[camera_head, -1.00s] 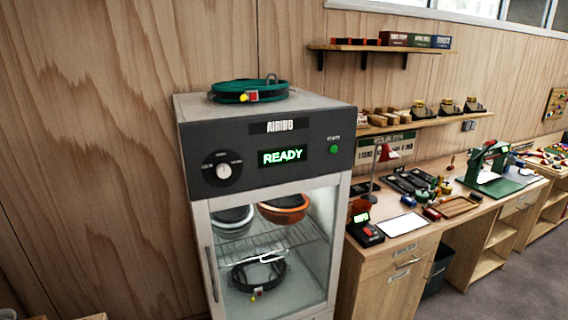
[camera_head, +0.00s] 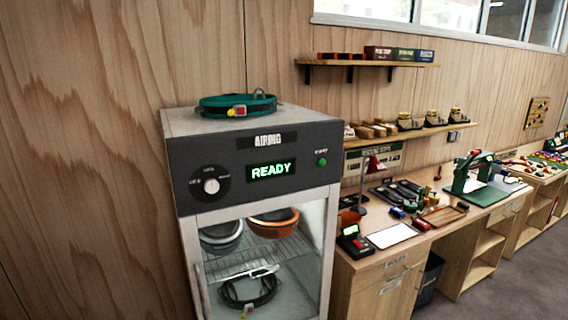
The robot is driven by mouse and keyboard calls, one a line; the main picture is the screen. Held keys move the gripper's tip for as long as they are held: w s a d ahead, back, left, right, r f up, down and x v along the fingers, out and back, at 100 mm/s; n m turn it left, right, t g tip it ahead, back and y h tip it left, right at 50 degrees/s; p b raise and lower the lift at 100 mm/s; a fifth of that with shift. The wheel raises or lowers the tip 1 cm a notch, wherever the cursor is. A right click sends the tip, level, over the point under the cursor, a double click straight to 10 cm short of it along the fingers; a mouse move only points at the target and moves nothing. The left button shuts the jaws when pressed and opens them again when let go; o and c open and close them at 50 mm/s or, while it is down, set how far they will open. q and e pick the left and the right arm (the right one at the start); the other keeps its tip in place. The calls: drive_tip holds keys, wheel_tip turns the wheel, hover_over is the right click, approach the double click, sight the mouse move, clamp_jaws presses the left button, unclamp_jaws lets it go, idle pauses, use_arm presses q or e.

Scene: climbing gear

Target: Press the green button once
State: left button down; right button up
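The green button (camera_head: 322,161) is a small round button at the right end of the dark front panel of the airing cabinet (camera_head: 257,205). A small label sits just above it. The lit display (camera_head: 270,170) left of it reads READY in green. A round white knob (camera_head: 211,186) is at the panel's left end. Neither of my grippers shows in the view, and nothing covers the button.
A green coiled strap (camera_head: 237,105) lies on the cabinet top. Coiled gear sits behind its glass door, which has a handle at left. A wooden workbench (camera_head: 385,258) with tools stands right of it, below two wall shelves (camera_head: 365,62). Grey floor is free at right.

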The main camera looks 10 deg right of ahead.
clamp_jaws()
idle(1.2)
